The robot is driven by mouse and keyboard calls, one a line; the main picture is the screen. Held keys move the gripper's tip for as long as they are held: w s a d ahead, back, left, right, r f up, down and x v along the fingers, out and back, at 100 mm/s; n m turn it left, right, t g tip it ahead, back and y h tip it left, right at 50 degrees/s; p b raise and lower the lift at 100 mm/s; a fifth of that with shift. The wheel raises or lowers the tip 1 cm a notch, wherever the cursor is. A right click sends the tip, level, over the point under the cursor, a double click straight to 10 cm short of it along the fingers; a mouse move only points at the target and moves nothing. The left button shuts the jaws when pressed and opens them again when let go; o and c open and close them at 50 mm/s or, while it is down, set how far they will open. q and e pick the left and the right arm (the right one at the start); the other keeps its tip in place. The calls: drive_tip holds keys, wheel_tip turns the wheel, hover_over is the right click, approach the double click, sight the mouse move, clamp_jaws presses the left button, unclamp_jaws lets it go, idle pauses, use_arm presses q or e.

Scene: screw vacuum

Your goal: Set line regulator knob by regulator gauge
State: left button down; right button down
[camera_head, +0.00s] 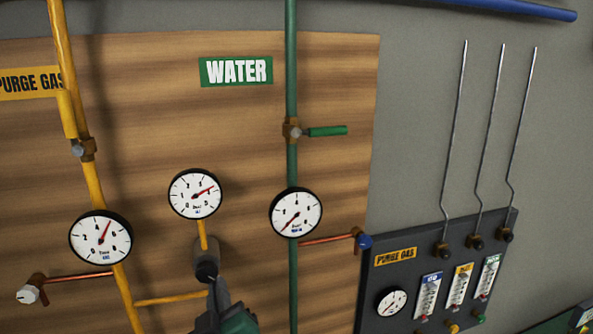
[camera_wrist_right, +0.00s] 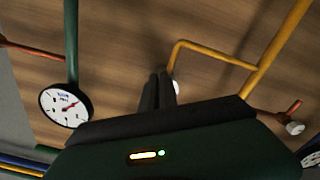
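In the right wrist view the two dark fingers (camera_wrist_right: 157,92) stand close together and hide the knob, so contact or grip is unclear. A small pale part (camera_wrist_right: 174,87) shows beside them. My left gripper is not in view.
A yellow pipe gauge (camera_head: 101,237) is at left and a water gauge (camera_head: 295,212) at right. A green valve handle (camera_head: 327,131) and a copper branch with blue cap (camera_head: 364,241) stick out rightward. A dark flowmeter panel (camera_head: 405,290) stands at lower right.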

drive_tip(key=shift+s+a+r, duration=0.1)
drive_tip(key=shift+a+r, duration=0.1)
drive_tip(key=f+v, duration=0.1)
drive_tip(key=v, duration=0.5)
drive_tip(key=shift+d, duration=0.25)
